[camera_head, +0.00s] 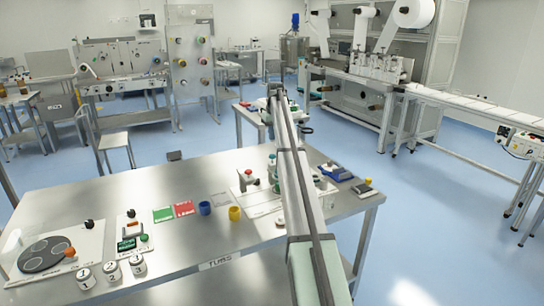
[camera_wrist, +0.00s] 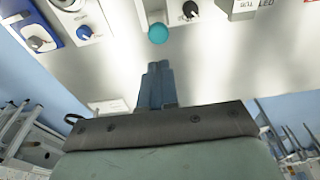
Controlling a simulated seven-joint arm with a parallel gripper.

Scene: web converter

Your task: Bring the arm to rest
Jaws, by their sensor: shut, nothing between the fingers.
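In the wrist view my gripper (camera_wrist: 155,68) shows as two dark blue-grey fingers pressed together, with nothing between them. The fingers point toward a steel tabletop (camera_wrist: 215,70), and a teal ball-shaped knob (camera_wrist: 158,33) lies just beyond their tips in the picture. I cannot tell the gap to either. In the head view my arm (camera_head: 298,190) reaches from the bottom edge up across the right part of the steel table (camera_head: 130,185). My fingers cannot be made out there.
Near the arm are a red-topped control (camera_head: 248,174), a yellow cup (camera_head: 235,213), a blue cup (camera_head: 205,208) and a blue device (camera_head: 335,172). A round dark plate (camera_head: 45,255) sits at far left. Blue floor (camera_head: 435,220) lies open at right.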

